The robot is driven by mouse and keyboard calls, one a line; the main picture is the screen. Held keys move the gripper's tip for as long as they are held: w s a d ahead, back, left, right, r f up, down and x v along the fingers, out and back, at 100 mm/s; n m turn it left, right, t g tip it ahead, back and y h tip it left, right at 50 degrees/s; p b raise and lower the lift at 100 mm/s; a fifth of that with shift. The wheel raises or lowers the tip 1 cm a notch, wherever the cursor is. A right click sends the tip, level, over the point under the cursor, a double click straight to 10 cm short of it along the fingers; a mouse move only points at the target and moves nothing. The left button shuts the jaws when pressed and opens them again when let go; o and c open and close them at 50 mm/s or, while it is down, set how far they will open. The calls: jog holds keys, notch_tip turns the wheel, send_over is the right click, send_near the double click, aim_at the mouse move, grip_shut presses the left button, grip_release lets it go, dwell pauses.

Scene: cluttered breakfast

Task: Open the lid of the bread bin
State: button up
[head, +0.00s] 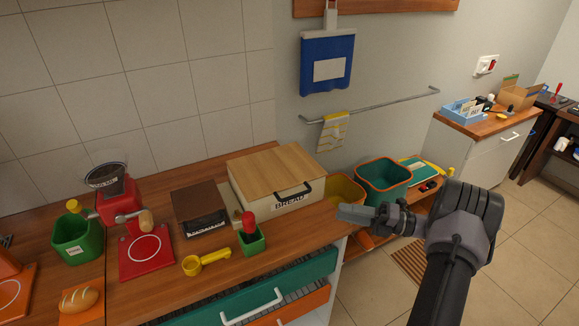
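The bread bin (312,199) is a cream box labelled "BREAD" on the wooden counter, against the tiled wall. Its light wooden lid (270,168) lies flat and closed on top. A dark handle (305,188) is at the lid's front right edge. My gripper (345,213) is in front and to the right of the bin, apart from the handle in the picture. The finger gap is too small to make out, so I cannot tell whether it is open.
A dark brown box (199,203), a green pot (251,241) and a yellow scoop (205,261) stand left of the bin. A yellow bin (346,188) and a teal bin (385,183) are to its right. A red grinder (122,205) is farther left.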

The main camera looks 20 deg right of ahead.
aim_at(296, 195)
jog(key=w+a+b, duration=0.1)
jog(key=w+a, duration=0.2)
jog(key=w+a+m+t+b, duration=0.1)
jog(key=w+a, duration=0.3)
jog(key=w+a+r+m+b, duration=0.1)
jog(key=w+a, duration=0.2)
jog(key=w, duration=0.1)
jog(key=shift+w+a+t, duration=0.15)
jog(key=shift+t, duration=0.25)
jog(key=shift+c, duration=0.2)
grip_shut()
dwell(0.8)
